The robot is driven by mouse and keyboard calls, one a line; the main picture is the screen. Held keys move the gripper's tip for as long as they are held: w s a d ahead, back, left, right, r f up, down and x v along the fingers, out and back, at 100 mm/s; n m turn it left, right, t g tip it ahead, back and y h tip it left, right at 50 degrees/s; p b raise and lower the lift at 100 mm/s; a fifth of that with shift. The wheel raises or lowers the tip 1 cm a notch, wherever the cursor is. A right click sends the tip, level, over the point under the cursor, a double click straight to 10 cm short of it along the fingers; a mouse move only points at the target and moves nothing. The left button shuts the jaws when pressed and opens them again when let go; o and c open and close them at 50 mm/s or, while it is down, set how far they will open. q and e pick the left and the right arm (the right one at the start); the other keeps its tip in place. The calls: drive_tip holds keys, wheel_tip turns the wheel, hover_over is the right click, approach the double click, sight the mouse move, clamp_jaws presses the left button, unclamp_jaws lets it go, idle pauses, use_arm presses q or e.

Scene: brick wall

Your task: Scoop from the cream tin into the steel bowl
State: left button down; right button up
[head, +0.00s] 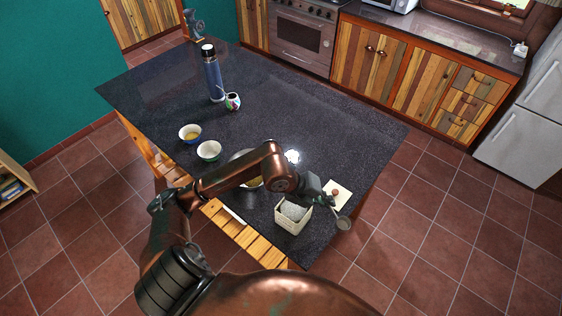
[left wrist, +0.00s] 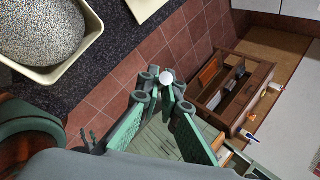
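The cream tin (head: 293,226) is a square, open container near the table's right front corner, holding pale grey grains (head: 293,211). It also shows in the left wrist view (left wrist: 76,68), at top left. My left gripper (head: 331,204) is just right of the tin, above its rim. It appears shut on a scoop, whose dark round cup (head: 343,222) hangs at the fingertips. In the left wrist view the fingers (left wrist: 166,88) converge around a small pale round end. The steel bowl (head: 240,155) is mostly hidden behind my left forearm; something yellowish shows in it. My right gripper is out of view.
A cream board (head: 344,188) with a small brown item lies behind the gripper. A blue flask (head: 213,80) and patterned cup (head: 233,106) are farther back. The table's middle right is clear.

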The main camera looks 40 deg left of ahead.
use_arm(q)
drive_tip(key=s+a+r+y+p, duration=0.1)
drive_tip(key=s+a+r+p, duration=0.15)
drive_tip(key=a+p, duration=0.4)
drive_tip(key=s+a+r+y+p, duration=0.1)
drive_tip(key=a+r+p, duration=0.2)
drive_tip(key=a, duration=0.7)
drive_tip(key=shift+f+y+b, duration=1)
drive_tip(key=shift+f+b, duration=1.25)
drive_tip(key=shift+f, duration=2.1)
wheel_tip(320, 180, up, 8)
drive_tip(key=a+n+h+p, duration=0.1)
drive_tip(key=h+p, duration=0.2)
drive_tip(key=shift+w+a+h, duration=0.2)
drive_tip(key=shift+w+h, duration=0.1)
drive_tip(key=shift+w, duration=0.05)
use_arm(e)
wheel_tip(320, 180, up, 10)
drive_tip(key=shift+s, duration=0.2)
